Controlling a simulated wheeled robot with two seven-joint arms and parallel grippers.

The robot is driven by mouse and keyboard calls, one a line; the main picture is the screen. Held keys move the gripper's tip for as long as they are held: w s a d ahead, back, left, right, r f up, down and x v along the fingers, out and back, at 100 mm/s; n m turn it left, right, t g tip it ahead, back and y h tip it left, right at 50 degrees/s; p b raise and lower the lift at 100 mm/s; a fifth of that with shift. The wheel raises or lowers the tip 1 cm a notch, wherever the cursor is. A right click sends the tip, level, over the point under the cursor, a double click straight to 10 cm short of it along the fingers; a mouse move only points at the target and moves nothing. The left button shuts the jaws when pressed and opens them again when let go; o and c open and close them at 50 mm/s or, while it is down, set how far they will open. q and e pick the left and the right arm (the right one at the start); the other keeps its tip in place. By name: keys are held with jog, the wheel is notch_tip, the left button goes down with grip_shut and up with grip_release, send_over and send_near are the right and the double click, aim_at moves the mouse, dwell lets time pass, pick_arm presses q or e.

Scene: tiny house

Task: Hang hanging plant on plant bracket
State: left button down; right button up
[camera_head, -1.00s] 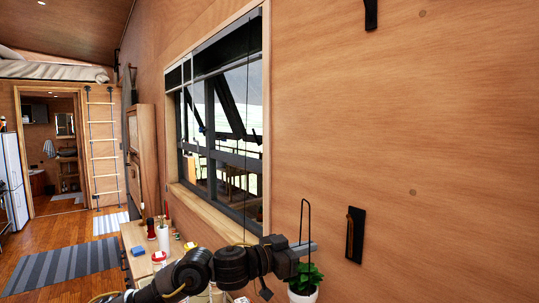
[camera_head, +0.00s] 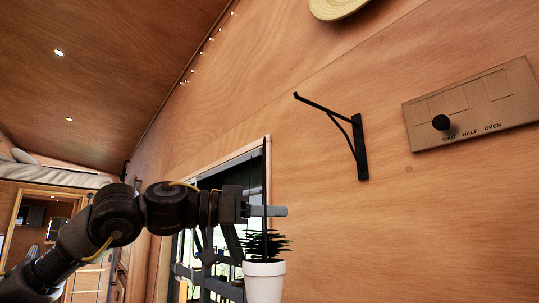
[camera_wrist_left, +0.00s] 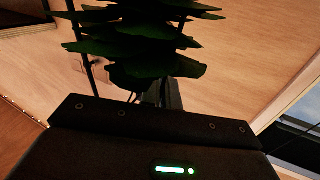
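The hanging plant has a white pot (camera_head: 264,284) and dark green leaves (camera_head: 262,243), with a thin dark hanger rising above them. My left gripper (camera_head: 268,211) is shut on the hanger, with the pot hanging upright below the fingers. The leaves (camera_wrist_left: 140,45) fill the upper middle of the left wrist view, where the fingertips are mostly hidden. The black plant bracket (camera_head: 359,145) is fixed to the wooden wall, right of and higher in the picture than my gripper. Its arm points left to a small raised tip. The plant is apart from it. My right gripper is not in view.
A panel with a black knob, marked SHUT HALF OPEN (camera_head: 472,105), is on the wall right of the bracket. A round woven item (camera_head: 338,7) hangs above. A dark-framed window (camera_head: 222,172) is behind the plant. The wall around the bracket is clear.

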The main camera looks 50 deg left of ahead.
pick_arm(q)
jog(key=s+d+r, duration=0.7)
jog(key=d+r, duration=0.1)
jog(key=r, duration=0.1)
jog(key=shift+s+y+p, duration=0.4)
jog(key=shift+p, duration=0.05)
jog(key=shift+w, duration=0.15)
jog(key=w+f, duration=0.2)
jog(key=w, duration=0.7)
jog(key=shift+w+d+f, duration=0.2)
jog(key=shift+w+d, duration=0.15)
dwell(0.7)
jog(key=c, duration=1.6)
grip_release()
jog(key=shift+f, duration=0.15)
